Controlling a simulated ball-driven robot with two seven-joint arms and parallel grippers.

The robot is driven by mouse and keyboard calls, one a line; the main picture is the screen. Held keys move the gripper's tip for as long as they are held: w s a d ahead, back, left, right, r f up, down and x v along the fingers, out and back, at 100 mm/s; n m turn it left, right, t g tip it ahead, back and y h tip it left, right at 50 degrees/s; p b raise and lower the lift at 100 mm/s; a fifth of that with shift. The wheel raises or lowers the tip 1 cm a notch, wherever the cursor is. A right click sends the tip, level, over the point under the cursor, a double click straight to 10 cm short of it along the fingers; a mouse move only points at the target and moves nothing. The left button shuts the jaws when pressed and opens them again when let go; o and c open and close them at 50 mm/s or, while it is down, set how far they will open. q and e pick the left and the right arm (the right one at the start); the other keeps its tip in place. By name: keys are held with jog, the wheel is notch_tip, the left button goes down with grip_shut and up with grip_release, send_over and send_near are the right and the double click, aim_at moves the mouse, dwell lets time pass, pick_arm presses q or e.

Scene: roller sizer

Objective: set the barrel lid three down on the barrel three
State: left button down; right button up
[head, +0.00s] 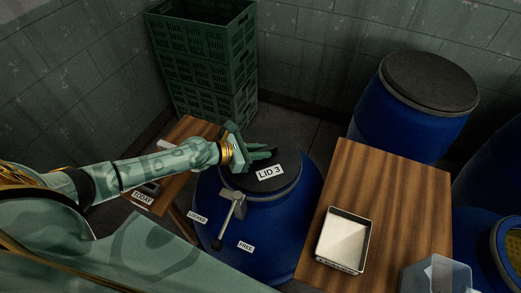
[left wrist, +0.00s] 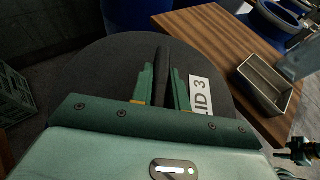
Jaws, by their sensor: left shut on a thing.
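The barrel lid three (head: 290,180) is a dark round disc with a white "LID 3" label and a raised bar across it. It lies level over the top of the blue barrel three (head: 290,225); I cannot tell whether it touches the rim all round. My left gripper (head: 268,154) is over the lid, shut on its raised bar. In the left wrist view the gripper (left wrist: 162,85) has a finger on each side of the bar, and the lid (left wrist: 95,75) fills the middle. A lever (head: 232,212) shows on the barrel's front, between "LOCKED" and "FREE" labels. A small dark shape, perhaps my right gripper (left wrist: 298,152), shows at the lower right.
A wooden table (head: 385,190) with a metal tray (head: 341,266) stands close on the right. A smaller wooden stand (head: 183,135) is on the left. Green crates (head: 205,60) are stacked behind. Another lidded blue barrel (head: 375,120) stands at back right, with an open one at lower right.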

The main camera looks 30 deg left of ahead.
pick_arm(q)
jog(key=c, duration=1.4)
grip_release()
jog(key=shift+o, duration=0.2)
jog(key=shift+r, duration=0.15)
jog(key=shift+s+a+r+p, duration=0.25)
jog(key=shift+s+r+p, duration=0.05)
jog(key=shift+r+p, duration=0.4)
jog(key=v, duration=1.1)
jog(key=shift+s+r, duration=0.1)
